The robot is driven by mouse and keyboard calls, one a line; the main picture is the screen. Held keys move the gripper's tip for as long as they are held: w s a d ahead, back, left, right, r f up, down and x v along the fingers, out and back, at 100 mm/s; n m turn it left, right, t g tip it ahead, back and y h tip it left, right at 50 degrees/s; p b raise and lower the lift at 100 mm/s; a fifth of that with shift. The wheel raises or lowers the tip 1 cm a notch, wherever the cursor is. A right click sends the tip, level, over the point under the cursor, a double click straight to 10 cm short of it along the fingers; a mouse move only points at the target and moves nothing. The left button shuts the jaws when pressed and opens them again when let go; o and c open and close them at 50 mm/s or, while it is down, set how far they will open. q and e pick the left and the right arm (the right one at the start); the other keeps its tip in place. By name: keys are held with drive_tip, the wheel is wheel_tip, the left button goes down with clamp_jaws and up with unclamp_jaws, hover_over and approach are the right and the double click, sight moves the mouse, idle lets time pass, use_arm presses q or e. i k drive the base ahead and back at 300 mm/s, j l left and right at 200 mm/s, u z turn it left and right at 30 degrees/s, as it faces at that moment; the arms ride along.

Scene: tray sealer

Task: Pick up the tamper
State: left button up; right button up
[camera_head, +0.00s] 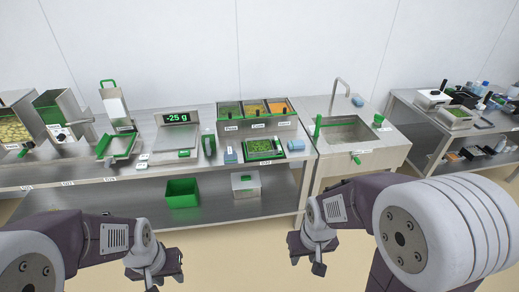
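No object is plainly marked as the tamper. A small upright green-and-grey item (209,144) stands on the steel counter just right of the scale and may be it, but it is too small to be sure. My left gripper (155,276) hangs low in front of the counter, over the floor, well away from that item. My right gripper (308,262) also hangs low, in front of the counter's right end. Neither touches anything. Their finger gaps are too small and dark to read.
The scale (178,139) reads -25 g. A green-rimmed tray with green contents (263,147) sits before the Peas and Corn bins (257,112). A green bin (182,193) and steel box (246,185) stand on the lower shelf. A sink (346,131) is at right.

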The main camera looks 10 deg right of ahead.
sight(230, 157)
drive_tip(key=i+j+z, duration=0.1)
drive_tip(key=i+j, duration=0.65)
drive_tip(key=i, duration=0.15)
drive_tip(key=i+j, duration=0.8)
drive_tip(key=i+l+z, duration=0.05)
drive_tip(key=i, duration=0.05)
